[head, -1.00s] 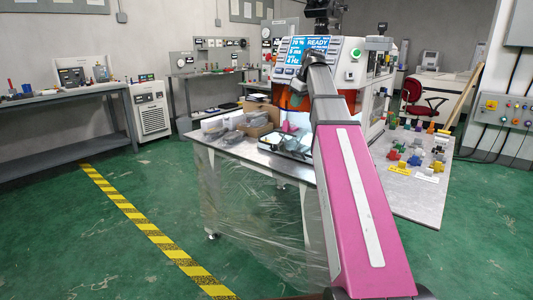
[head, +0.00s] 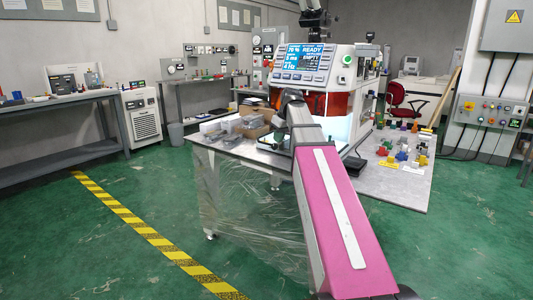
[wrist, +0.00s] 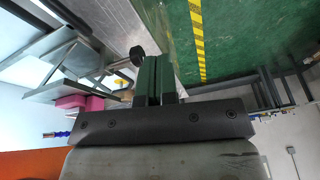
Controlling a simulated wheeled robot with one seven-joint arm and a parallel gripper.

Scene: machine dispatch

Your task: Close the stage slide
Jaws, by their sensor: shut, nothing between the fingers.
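The white machine (head: 330,55) stands on the bench, its screen showing READY and EMPTY above an orange window (head: 300,103). The stage slide (head: 270,143) appears as a dark, flat piece in front of the machine, partly hidden by my arm; I cannot tell how far out it is. My gripper (wrist: 153,78) is shut in the wrist view, its dark green fingers together with nothing between them. A black round knob (wrist: 137,55) on a metal rod is close beside the fingertips; I cannot tell whether they touch.
Grey bins (head: 232,126) and a cardboard box (head: 252,120) stand on the bench to the left. Several small coloured parts (head: 405,152) lie to the right. An orange surface (wrist: 28,164) is at the wrist view's lower left.

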